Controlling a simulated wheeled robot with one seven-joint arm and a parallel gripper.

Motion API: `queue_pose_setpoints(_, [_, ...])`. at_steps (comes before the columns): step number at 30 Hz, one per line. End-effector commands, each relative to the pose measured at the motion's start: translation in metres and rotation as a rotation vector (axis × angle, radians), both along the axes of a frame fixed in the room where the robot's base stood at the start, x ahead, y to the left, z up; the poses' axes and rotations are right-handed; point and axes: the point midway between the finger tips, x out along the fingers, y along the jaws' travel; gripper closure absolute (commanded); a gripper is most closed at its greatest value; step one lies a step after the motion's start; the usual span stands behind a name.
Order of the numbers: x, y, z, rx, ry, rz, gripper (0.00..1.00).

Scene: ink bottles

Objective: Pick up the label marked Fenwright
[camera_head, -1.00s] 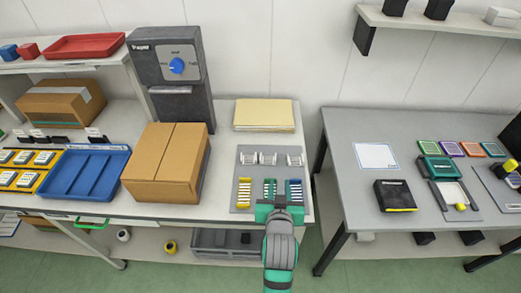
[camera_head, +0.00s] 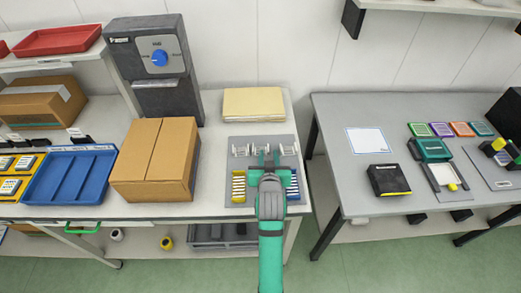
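On the grey mat (camera_head: 231,142), a yellow label stack (camera_head: 238,187) lies left of my gripper and a blue label stack (camera_head: 293,187) lies right of it. The green stack between them is hidden behind my gripper and wrist. White slotted holders stand in a row at the back of the mat: a left one (camera_head: 240,150) and a right one (camera_head: 288,149), with the middle one partly covered. My gripper (camera_head: 265,158) is over the mat, just in front of the middle holder. Its fingertips are too small to judge. No writing on the labels is readable, so I cannot tell which is Fenwright.
A cardboard box (camera_head: 157,160) stands left of the mat, beside a blue tray (camera_head: 72,176). A folder stack (camera_head: 254,104) lies behind the mat. A gap separates this table from the right table (camera_head: 335,117), which holds a black box (camera_head: 388,180) and coloured pads.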

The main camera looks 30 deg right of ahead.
Motion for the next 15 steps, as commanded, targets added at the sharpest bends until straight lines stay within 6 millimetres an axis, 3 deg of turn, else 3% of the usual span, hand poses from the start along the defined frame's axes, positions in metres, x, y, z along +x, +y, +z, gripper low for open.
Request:
queue_pose_setpoints(6, [0.016,-0.011,-0.008,-0.001,0.001,0.000,0.73])
queue_pose_setpoints(13, [0.017,-0.011,-0.008,-0.001,0.001,0.000,0.73])
queue_pose_setpoints(15, [0.017,-0.011,-0.008,-0.001,0.001,0.000,0.87])
